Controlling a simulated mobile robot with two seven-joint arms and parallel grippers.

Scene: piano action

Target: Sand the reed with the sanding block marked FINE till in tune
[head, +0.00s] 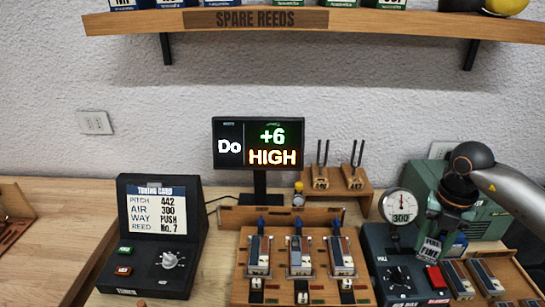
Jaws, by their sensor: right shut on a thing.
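My right gripper (445,228) reaches in from the right and points down above the blue-grey unit. It is shut on a small block (430,249) whose label reads FINE; the gripper hides part of it. The tuner screen (258,144) reads Do, +6, HIGH. The wooden reed stand (240,290) at the front centre carries several reed fixtures, including a middle one (300,257). I cannot tell which reed is No. 7. The tuning card (158,210) reads pitch 442, air 300, way push, reed No. 7. My left gripper is not in view.
The air unit (375,245) bears a round gauge (401,206) reading 300 and a dark knob (399,275). Tuning forks (354,165) stand behind the reed stand. A green machine (490,213) stands at right. The shelf (420,24) overhangs the back. The table at left is mostly clear.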

